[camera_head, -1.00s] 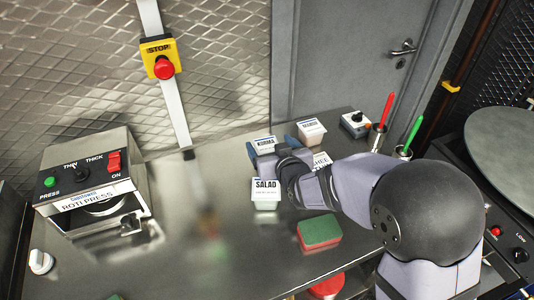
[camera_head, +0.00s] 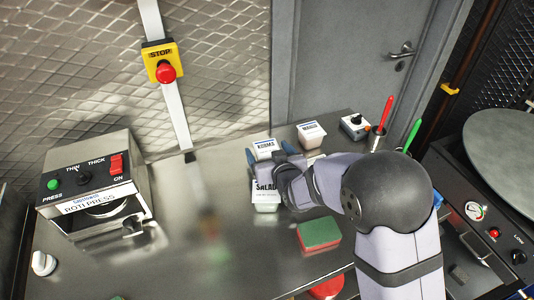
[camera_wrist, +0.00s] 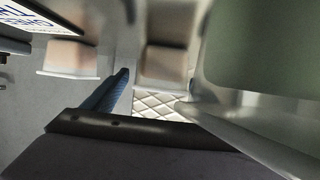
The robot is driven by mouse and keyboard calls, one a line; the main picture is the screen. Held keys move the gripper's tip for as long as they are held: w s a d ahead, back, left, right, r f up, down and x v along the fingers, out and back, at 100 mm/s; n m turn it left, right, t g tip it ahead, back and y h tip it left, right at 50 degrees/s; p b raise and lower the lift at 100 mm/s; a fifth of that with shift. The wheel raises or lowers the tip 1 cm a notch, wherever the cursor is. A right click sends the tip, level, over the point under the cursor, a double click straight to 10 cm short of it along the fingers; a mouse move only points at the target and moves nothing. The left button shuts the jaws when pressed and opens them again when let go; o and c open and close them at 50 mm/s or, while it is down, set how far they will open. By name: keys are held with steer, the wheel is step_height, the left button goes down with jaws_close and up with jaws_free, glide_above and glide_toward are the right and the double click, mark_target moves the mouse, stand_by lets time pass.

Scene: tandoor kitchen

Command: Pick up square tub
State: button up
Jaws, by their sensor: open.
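Several small white square-looking tubs stand on the steel counter. One with a blue-lettered label reading KORMA (camera_head: 264,147) is at the back. A SALAD tub (camera_head: 266,203) stands in front of it, its label partly covered by my gripper. A third labelled tub (camera_head: 311,134) is at the back right, and another is mostly hidden behind my arm. My gripper (camera_head: 271,153) is open, with blue fingertips close to the front of the KORMA tub. I cannot tell whether they touch it. The wrist view shows one blue fingertip (camera_wrist: 119,88) and blurred tubs (camera_wrist: 165,64).
A green-and-red sponge (camera_head: 319,233) lies in front of my arm. The roti press (camera_head: 95,190) stands at the left. A small knob box (camera_head: 355,126) and holders with red and green handles (camera_head: 383,113) are at the right. The counter's left middle is clear.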

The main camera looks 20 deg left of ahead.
mark_target(264, 145)
steer(key=shift+p+x, duration=0.9)
steer(key=shift+x, duration=1.45)
steer(key=shift+r, duration=0.1)
steer(key=c, duration=1.3)
